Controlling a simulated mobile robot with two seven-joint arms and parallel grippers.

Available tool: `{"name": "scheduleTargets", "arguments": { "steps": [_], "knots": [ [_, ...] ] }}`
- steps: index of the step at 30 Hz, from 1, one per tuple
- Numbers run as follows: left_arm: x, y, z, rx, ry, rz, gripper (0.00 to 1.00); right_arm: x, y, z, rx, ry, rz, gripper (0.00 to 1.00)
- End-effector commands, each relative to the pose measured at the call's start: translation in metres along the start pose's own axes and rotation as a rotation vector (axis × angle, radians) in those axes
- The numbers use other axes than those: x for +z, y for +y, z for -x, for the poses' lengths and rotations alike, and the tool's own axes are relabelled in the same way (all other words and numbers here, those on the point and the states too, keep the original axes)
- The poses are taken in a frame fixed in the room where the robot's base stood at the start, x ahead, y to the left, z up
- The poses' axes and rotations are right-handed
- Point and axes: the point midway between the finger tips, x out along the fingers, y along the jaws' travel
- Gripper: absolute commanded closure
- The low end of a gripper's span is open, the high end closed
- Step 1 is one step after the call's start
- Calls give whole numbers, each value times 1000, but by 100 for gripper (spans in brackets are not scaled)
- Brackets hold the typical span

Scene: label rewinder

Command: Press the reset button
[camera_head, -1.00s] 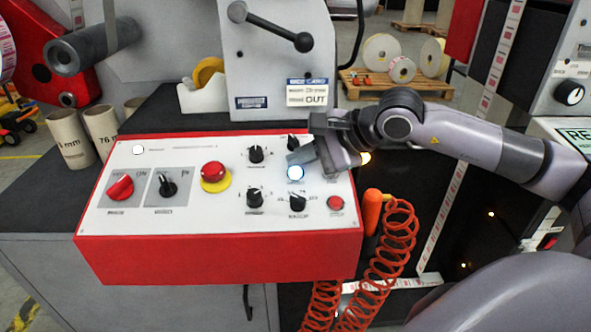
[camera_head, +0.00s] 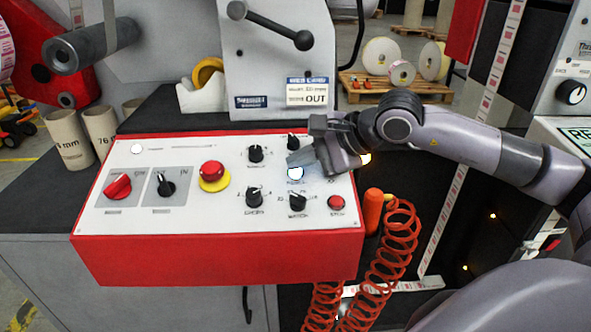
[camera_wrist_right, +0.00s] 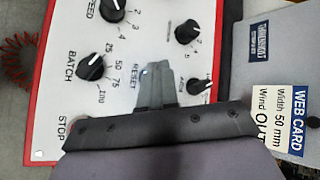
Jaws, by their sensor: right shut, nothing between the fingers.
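The control panel (camera_head: 110,212) has a white face in a red housing. The reset button is the lit white button (camera_head: 295,173) on its right half. My right gripper (camera_head: 297,159) is shut and empty, with its fingertips right at the button's far edge in the head view. In the right wrist view the shut fingers (camera_wrist_right: 150,80) point at the panel beside the RESET label, and only a small bright spot (camera_wrist_right: 144,73) shows at their tip. The fingers hide the rest there, so I cannot tell whether they touch the button. My left gripper is not in view.
Black knobs (camera_head: 254,197) stand close around the button. A red stop button (camera_head: 336,202) and a red mushroom button on a yellow base (camera_head: 211,171) are on the same panel. An orange handle (camera_head: 373,211) with a coiled cord (camera_head: 398,240) hangs right of it.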

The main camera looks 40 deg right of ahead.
Motion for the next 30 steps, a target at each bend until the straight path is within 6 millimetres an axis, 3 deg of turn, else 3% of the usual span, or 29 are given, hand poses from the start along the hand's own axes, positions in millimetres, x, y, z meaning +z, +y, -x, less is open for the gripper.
{"name": "scheduleTargets", "arguments": {
  "steps": [30],
  "knots": [
    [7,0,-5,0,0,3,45,-4,4,-6,1,1,-1,100]
  ]
}}
